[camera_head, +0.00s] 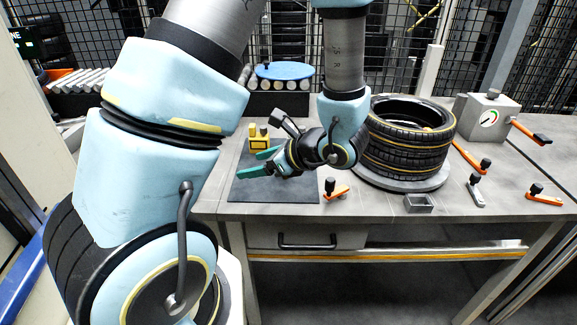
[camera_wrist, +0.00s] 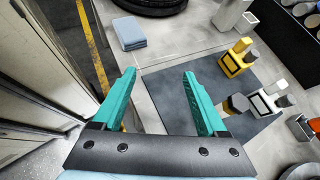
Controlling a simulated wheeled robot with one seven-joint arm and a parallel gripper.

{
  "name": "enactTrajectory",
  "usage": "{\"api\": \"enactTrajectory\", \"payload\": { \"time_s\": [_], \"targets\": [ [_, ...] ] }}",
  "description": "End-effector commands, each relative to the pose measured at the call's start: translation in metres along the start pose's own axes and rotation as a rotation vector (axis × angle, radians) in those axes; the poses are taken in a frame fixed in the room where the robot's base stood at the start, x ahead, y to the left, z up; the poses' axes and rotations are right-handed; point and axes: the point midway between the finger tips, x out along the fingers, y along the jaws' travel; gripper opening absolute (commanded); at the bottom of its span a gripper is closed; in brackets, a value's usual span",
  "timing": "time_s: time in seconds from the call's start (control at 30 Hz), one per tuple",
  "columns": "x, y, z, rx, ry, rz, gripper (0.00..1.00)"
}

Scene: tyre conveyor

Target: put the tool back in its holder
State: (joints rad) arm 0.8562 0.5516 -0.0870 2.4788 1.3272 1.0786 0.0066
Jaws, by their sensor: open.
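My gripper (camera_head: 258,163) is over the dark mat (camera_head: 245,190) on the workbench, with its teal fingers apart and pointing left. In the wrist view the open gripper (camera_wrist: 160,88) has nothing between its fingers. A yellow block-like piece (camera_head: 259,142) stands at the mat's back edge; in the wrist view a yellow piece (camera_wrist: 236,58) stands beyond the right finger. Also there, a dark-and-brown item (camera_wrist: 237,104) and a white piece (camera_wrist: 268,100) sit right of the right finger. I cannot tell which piece is the tool or its holder.
Stacked tyres (camera_head: 408,140) stand on a round plate right of my gripper. Orange-handled clamps (camera_head: 337,191) lie along the bench. A small grey tray (camera_head: 420,203) is near the front edge. A gauge box (camera_head: 489,118) stands at the back right.

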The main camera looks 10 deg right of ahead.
Motion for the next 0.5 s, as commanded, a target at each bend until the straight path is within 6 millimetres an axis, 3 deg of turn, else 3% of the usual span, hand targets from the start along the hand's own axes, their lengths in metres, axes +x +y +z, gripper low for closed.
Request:
{"api": "enactTrajectory", "payload": {
  "time_s": [0.1,0.27,0.37,0.5],
  "targets": [
    [-0.025,-0.041,-0.031,0.201,-0.082,-0.242,0.75],
    [-0.048,-0.069,-0.054,0.316,-0.134,-0.415,0.75],
    [-0.044,-0.078,-0.057,0.335,-0.144,-0.444,0.75],
    [-0.025,-0.088,-0.054,0.336,-0.144,-0.444,0.75]
  ]
}}
